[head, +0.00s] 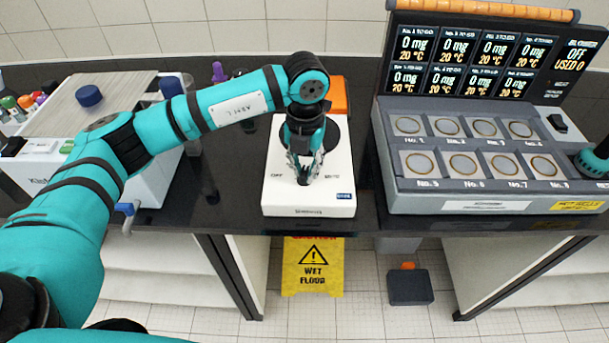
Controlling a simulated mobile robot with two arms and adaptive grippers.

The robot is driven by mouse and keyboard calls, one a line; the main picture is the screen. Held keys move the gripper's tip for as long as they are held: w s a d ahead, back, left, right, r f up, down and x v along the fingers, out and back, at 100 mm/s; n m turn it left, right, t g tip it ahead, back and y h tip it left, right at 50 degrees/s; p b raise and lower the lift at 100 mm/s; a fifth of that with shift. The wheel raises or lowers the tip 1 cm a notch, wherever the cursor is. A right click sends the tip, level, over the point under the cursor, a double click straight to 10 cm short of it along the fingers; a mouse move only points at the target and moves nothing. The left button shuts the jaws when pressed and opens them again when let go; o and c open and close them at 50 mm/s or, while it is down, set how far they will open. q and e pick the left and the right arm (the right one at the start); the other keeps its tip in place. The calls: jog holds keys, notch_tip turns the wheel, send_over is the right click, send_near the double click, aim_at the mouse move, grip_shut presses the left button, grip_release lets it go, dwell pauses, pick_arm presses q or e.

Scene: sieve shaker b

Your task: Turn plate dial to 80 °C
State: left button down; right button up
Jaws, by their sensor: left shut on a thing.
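The plate (310,208) is a white boxy unit with a round dark top, near the front edge of the black bench. Its dial (303,181) is a small dark knob on the front part of its face, mostly hidden by my fingers. Small print flanks it, with "OFF" at its left; the print at its right is too small to read. My left gripper (304,170) points down over the plate and is shut on the dial. The dial's pointer and setting are hidden. Of my right arm only a teal part shows at the right edge; its gripper is out of view.
A grey instrument (480,195) with several round pans and a lit display (475,60) stands close at the right. A white machine (150,170) stands at the left. An orange object (340,95) lies behind the plate. A yellow wet-floor sign (313,268) stands below.

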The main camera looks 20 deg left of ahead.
aim_at(306, 170)
pick_arm(q)
jog(key=m+b, duration=0.6)
jog(key=m, duration=0.1)
jog(key=shift+d+f+b, duration=0.1)
jog(key=shift+b, duration=0.25)
jog(key=m+b, duration=0.2)
jog(key=m, duration=0.2)
jog(key=shift+b, duration=0.3)
jog(key=shift+r+m+b, duration=0.2)
jog(key=shift+m+b, duration=0.15)
jog(key=shift+m, duration=0.35)
jog(key=c, duration=1.3)
grip_release()
notch_tip(306, 170, up, 12)
